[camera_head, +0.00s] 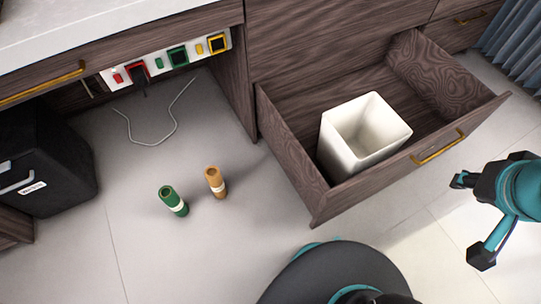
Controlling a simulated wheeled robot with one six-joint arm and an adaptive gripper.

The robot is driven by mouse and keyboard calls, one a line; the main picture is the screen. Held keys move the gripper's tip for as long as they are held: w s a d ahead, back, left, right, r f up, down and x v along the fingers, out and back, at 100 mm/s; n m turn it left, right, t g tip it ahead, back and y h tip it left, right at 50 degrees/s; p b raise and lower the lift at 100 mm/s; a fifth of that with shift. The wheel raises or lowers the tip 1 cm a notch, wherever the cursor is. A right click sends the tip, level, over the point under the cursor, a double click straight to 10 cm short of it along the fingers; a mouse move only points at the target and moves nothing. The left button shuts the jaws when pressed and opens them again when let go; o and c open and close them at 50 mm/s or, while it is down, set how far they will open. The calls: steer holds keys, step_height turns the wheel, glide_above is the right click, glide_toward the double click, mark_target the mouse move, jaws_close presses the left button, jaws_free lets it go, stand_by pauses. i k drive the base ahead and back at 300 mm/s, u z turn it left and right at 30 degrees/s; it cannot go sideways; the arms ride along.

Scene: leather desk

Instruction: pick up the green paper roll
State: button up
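The green paper roll (171,196) stands on the floor left of the picture's middle. It is a short upright tube with a pale band and a dark hollow top. An orange-brown roll (214,178) of the same kind stands just to its right, apart from it. My gripper (471,219) is at the far right edge, well away from both rolls. Its two dark fingertips are spread wide with nothing between them. Nothing hides the green roll.
An open drawer (294,160) holding a white bin (338,150) lies between my gripper and the rolls. A black box (40,150) stands at left. A power strip (209,46) hangs under the desk, with a cable (150,141) on the floor. Floor around the rolls is clear.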

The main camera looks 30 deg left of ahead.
mark_target(167, 194)
steer(key=u, duration=4.8)
steer(key=i, duration=2.25)
steer(key=z, duration=3.35)
